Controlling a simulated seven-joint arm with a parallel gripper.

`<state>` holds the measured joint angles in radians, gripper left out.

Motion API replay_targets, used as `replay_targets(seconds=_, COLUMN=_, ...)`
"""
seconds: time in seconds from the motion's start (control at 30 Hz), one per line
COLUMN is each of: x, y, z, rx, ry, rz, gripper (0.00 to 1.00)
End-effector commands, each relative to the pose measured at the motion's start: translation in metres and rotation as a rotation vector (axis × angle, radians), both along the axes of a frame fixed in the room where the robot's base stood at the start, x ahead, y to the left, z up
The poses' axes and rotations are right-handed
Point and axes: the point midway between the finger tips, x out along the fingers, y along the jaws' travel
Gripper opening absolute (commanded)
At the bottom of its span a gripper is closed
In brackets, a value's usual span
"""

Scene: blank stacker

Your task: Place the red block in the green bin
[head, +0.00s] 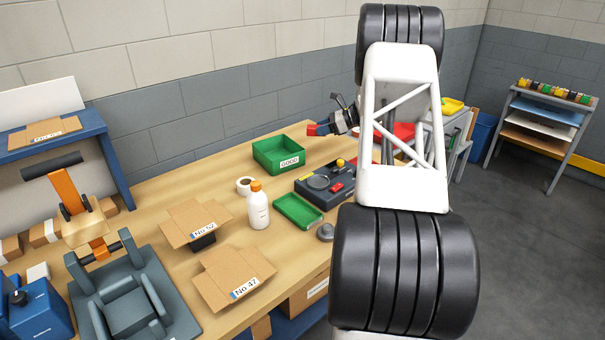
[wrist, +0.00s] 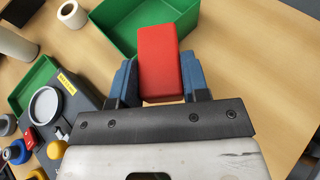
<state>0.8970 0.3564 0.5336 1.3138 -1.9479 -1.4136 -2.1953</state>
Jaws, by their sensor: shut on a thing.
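A red block (wrist: 159,62) is held between the blue fingers of my gripper (wrist: 157,80) in the wrist view. In the head view my gripper (head: 318,129) shows beside my arm, with a bit of red at its tip. The green bin (head: 279,154), labelled GOOD, stands on the table near the wall, left of my gripper. In the wrist view the green bin (wrist: 122,34) is just beyond the block, which overlaps part of it. Its visible inside looks empty. The block appears to be above the table, to the right of the bin.
A dark device (head: 326,184) with buttons sits in front of the bin. Bare table shows right of the bin in the wrist view.

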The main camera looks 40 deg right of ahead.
Motion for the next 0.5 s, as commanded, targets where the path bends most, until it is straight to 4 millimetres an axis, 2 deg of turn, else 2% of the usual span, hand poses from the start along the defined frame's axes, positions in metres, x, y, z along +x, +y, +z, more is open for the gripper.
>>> replay_targets(seconds=0.2, x=-0.0103, y=-0.0114, z=-0.0029, rx=0.002, ry=-0.002, rz=0.013, gripper=0.18)
replay_targets(seconds=0.5, x=-0.0110, y=-0.0117, z=-0.0031, rx=0.003, ry=-0.002, rz=0.015, gripper=0.18)
